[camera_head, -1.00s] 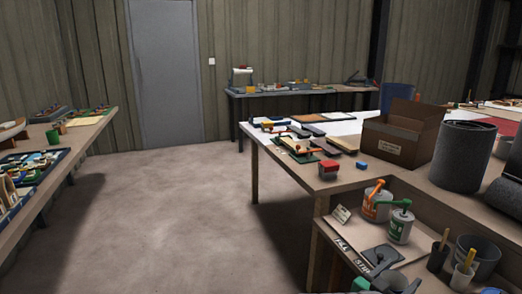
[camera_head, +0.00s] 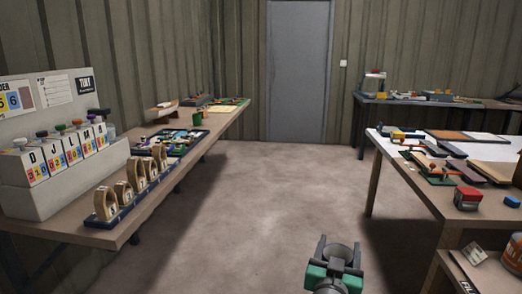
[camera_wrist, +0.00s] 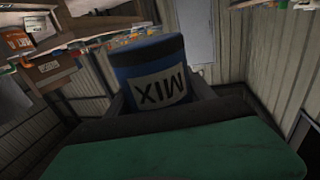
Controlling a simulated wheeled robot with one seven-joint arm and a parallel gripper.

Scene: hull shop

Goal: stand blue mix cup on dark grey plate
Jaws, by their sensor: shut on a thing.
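The blue mix cup (camera_wrist: 155,72) is held in my gripper; it shows in the wrist view with a pale label reading MIX, upside down in that picture. My gripper (camera_head: 338,252) is at the bottom of the head view, over open floor and left of the right-hand bench. It is shut on the cup. The cup cannot be made out clearly in the head view. I do not see the dark grey plate in either view now.
A lower bench corner with a can (camera_head: 513,255) is at bottom right. The left bench (camera_head: 85,236) holds a dispenser rack and numbered rings. Floor (camera_head: 270,205) between them is clear.

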